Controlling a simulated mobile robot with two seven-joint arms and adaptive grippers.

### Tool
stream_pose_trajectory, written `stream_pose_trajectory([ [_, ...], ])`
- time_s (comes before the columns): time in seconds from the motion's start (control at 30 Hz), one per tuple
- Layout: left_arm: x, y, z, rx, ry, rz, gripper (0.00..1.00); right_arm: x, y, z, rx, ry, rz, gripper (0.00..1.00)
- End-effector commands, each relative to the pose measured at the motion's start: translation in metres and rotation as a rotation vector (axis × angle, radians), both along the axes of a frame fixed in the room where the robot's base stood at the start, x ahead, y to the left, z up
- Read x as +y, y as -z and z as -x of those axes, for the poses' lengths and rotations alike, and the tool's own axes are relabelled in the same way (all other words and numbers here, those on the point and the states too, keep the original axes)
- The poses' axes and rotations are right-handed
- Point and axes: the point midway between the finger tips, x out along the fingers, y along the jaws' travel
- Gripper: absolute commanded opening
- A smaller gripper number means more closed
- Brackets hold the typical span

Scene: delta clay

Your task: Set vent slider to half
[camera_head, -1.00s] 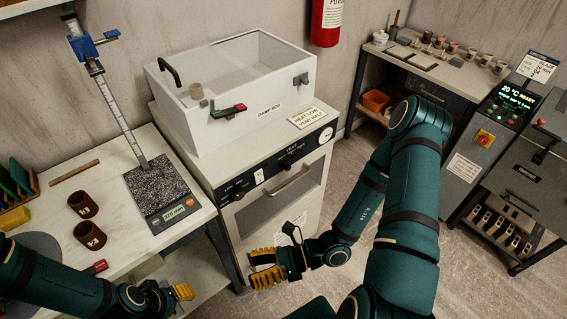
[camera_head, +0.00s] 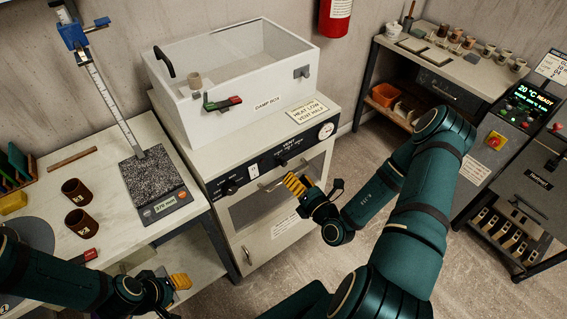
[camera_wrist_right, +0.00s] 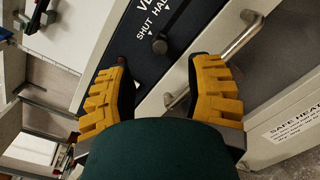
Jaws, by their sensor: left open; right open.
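The vent slider (camera_head: 282,162) is a small dark knob on the black front panel of the white cabinet, below the word VENT. In the right wrist view the vent slider (camera_wrist_right: 160,44) sits ahead of the fingers, below the words SHUT and HALF; its exact setting is hard to tell. My right gripper (camera_head: 294,184) is open and empty in front of the panel, just below the slider; in the right wrist view its yellow fingers (camera_wrist_right: 160,85) stand apart with nothing between them. My left gripper (camera_head: 180,282) is open at the lower left, away from the cabinet.
A damp box (camera_head: 235,85) stands on the cabinet, beside a placard (camera_head: 307,110) reading heat low, vent half. A door handle (camera_head: 290,178) runs below the panel, close to my right fingers. A heat knob (camera_head: 230,188) and a dial (camera_head: 326,131) flank the slider.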

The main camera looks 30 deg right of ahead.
Motion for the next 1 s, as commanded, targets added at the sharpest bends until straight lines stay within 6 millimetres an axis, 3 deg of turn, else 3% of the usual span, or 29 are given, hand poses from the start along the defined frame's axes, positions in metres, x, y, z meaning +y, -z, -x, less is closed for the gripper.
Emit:
stream_pose_trajectory([
  [0.2, 0.000, 0.003, 0.001, 0.002, 0.002, 0.000, 0.43, 0.000, 0.000, -0.042, -0.002, -0.002, 0.002, 0.52],
  [0.4, 0.000, 0.005, 0.002, 0.004, 0.004, 0.001, 0.43, 0.000, 0.000, -0.066, -0.001, -0.001, 0.000, 0.52],
  [0.83, 0.000, 0.005, 0.002, 0.004, 0.004, 0.001, 0.43, 0.000, 0.000, -0.075, 0.000, -0.001, 0.000, 0.52],
  [0.87, 0.000, 0.005, 0.002, 0.004, 0.004, 0.001, 0.43, 0.000, 0.000, -0.074, 0.000, -0.001, 0.000, 0.48],
  [1.0, 0.000, 0.005, 0.002, 0.004, 0.004, 0.001, 0.43, 0.000, 0.000, -0.074, 0.001, -0.001, 0.000, 0.00],
])
